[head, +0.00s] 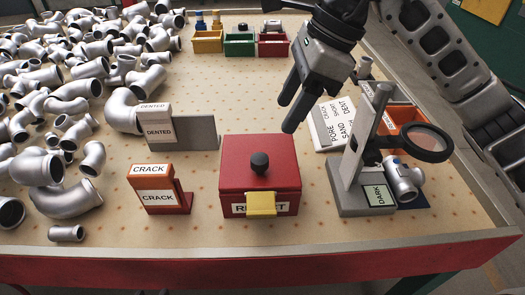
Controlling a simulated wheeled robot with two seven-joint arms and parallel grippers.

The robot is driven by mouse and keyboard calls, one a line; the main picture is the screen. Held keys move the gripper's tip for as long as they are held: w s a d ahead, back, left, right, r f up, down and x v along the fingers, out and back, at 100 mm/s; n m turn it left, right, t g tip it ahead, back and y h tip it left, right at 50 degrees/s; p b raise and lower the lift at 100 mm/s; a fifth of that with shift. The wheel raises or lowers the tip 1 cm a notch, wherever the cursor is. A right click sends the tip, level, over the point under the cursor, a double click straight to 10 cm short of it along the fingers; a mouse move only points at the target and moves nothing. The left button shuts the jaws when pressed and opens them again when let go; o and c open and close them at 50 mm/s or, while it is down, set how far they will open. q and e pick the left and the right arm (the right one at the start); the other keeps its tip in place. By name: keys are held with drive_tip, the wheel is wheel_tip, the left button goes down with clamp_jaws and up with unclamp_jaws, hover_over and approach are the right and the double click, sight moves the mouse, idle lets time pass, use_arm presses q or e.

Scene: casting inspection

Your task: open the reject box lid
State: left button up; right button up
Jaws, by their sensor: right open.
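The red reject box (235,190) stands near the front middle of the table, with its lid (285,165) shut. A black round knob (259,163) sits on top of the lid. A yellow tab (261,204) on the front covers part of the box's label. My right gripper (287,114) is open and empty, pointing down behind and a little right of the box, apart from the knob. My left gripper is not in view.
An orange-red CRACK stand (158,185) and a grey DENTED stand (185,133) are left of the box. A magnifier stand (360,160) with a metal fitting (403,180) is at right. Many pipe castings (70,130) crowd the left; small bins (239,45) stand behind.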

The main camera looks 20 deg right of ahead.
sight(260, 158)
drive_tip(key=x, duration=1.1)
drive_tip(key=shift+a+f, duration=0.1)
drive_tip(key=shift+a, duration=0.05)
clamp_jaws()
drive_tip(key=shift+w, duration=0.15)
